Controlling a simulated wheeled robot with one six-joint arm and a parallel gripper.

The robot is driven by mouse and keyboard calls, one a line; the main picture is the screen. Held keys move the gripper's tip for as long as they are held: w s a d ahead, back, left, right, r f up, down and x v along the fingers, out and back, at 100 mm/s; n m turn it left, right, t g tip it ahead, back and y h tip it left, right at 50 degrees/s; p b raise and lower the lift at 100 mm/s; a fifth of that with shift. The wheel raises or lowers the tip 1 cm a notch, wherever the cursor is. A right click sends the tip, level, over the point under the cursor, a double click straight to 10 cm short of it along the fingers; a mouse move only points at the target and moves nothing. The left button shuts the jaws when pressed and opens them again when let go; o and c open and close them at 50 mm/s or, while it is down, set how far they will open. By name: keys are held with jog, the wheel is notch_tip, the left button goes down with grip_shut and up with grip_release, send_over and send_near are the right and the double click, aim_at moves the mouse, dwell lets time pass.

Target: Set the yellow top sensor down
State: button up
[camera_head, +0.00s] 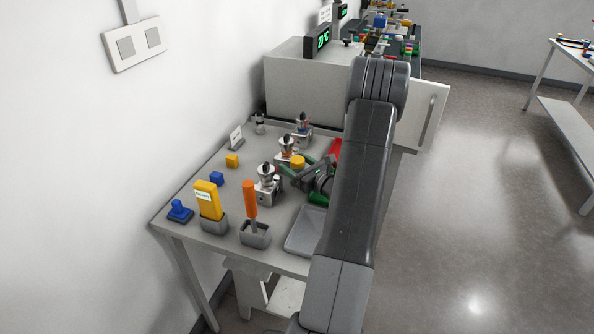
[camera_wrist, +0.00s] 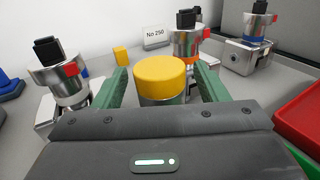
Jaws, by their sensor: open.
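The yellow top sensor, a short cylinder with a yellow cap (camera_wrist: 161,76) and a metallic body, is upright between my gripper's green fingers in the wrist view. It also shows in the head view (camera_head: 298,161) above the table. My gripper (camera_wrist: 163,84) is open, with one finger on each side of the sensor and a gap visible beside it. In the head view my gripper (camera_head: 304,170) is low over the table. The sensor's lower part is hidden by the gripper body, so I cannot tell what is under it.
Metal transmitters with black tops stand left (camera_wrist: 62,80), behind (camera_wrist: 190,42) and back right (camera_wrist: 250,45). A red tray (camera_wrist: 300,115) and a green one lie right. A "No 250" sign (camera_wrist: 155,37) and a yellow block (camera_wrist: 120,55) are behind. A white oven (camera_head: 305,80) stands at the table's far end.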

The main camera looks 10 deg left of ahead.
jog(key=shift+d, duration=0.1)
jog(key=shift+c, duration=0.5)
grip_shut()
jog(key=shift+r, duration=0.1)
